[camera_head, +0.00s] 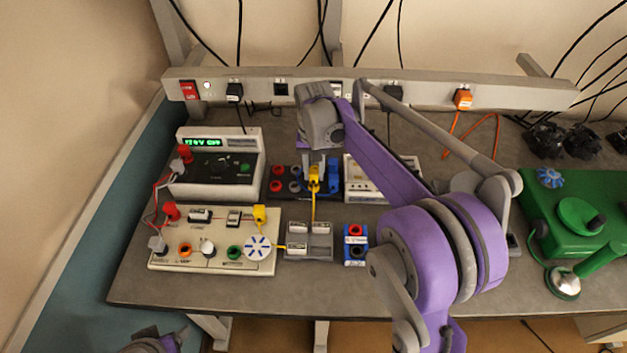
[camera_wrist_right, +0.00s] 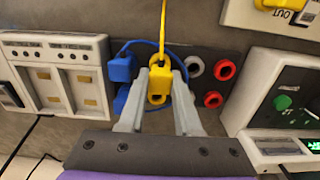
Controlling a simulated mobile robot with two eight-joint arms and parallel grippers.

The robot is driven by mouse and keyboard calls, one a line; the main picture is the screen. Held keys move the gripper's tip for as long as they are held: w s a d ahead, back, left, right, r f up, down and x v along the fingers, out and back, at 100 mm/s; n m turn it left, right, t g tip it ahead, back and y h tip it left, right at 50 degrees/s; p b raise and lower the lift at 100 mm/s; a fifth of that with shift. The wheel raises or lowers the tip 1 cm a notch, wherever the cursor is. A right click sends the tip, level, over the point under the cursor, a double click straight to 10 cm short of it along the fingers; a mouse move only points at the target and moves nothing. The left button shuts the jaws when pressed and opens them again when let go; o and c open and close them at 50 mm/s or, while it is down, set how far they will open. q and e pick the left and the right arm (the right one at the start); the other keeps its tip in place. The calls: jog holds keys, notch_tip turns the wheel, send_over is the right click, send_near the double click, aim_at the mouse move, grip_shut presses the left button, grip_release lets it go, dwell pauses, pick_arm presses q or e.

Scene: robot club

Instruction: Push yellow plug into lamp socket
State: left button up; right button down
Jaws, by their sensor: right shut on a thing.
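My right gripper (camera_head: 315,160) is shut on a yellow plug (camera_head: 314,181), over the dark socket panel (camera_head: 284,172) at the middle back of the bench. In the right wrist view the yellow plug (camera_wrist_right: 158,88) is between the two grey fingers (camera_wrist_right: 160,78), and a yellow cable (camera_wrist_right: 163,30) runs from it. I cannot tell whether the plug sits in a socket or just above one. The panel has red sockets (camera_wrist_right: 224,70) and a grey-white socket (camera_wrist_right: 194,67); blue plugs (camera_wrist_right: 122,68) are beside my fingers.
A power supply (camera_head: 219,166) stands left of the panel and a white module (camera_head: 368,188) right of it. In front are a cream board (camera_head: 205,262) with another yellow plug (camera_head: 260,213), a grey block (camera_head: 322,243) and a blue socket box (camera_head: 355,255). Green equipment (camera_head: 560,235) stands at right.

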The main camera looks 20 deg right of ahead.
aim_at(314, 171)
pick_arm(q)
jog(key=shift+r, duration=0.1)
pick_arm(e)
jog(key=shift+r, duration=0.1)
jog(key=shift+r+p, duration=0.85)
jog(key=shift+r, duration=0.85)
pick_arm(q)
jog(key=shift+w+r, duration=0.3)
jog(key=shift+r, duration=0.25)
jog(key=shift+w+r, duration=0.25)
jog(key=shift+r, duration=0.3)
pick_arm(e)
jog(key=c, duration=1.2)
grip_release()
jog(key=shift+c, duration=0.2)
grip_shut()
pick_arm(q)
jog(key=shift+s, duration=0.15)
pick_arm(e)
jog(key=shift+f, duration=0.1)
